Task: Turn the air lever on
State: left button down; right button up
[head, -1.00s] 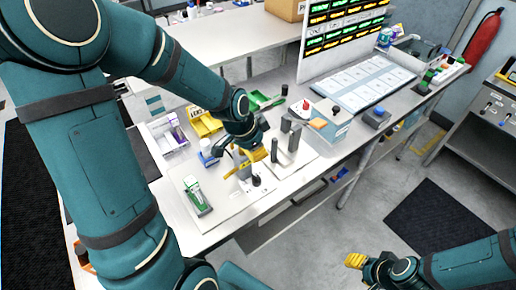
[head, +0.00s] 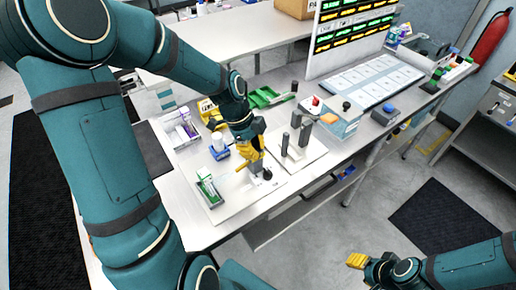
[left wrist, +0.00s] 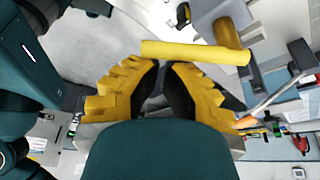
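In the head view the lever (head: 240,164) is small and partly hidden by my left gripper (head: 252,150), above the white panel on the bench. The left gripper's yellow, black-padded fingers also show in the left wrist view (left wrist: 160,66). Their tips are together with nothing seen between them; whether they touch the lever is unclear. My right gripper (head: 356,260) is low at the right, away from the bench; its finger gap cannot be made out.
Dark upright posts (head: 285,143) stand on a white plate right of the lever. A green-and-white module (head: 208,188) sits at the panel's left. A blue holder with a white bottle (head: 219,147) and a white bin (head: 180,132) are behind. A black knob (head: 267,174) is close by.

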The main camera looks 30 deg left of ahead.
pick_arm(q)
jog(key=a+m, duration=0.1)
jog(key=m, duration=0.1)
jog(key=m+g, duration=0.1)
jog(key=shift+s+a+m, duration=0.35)
jog(key=shift+s+m, duration=0.05)
jog(key=shift+s+a, duration=0.1)
jog(key=shift+a, duration=0.3)
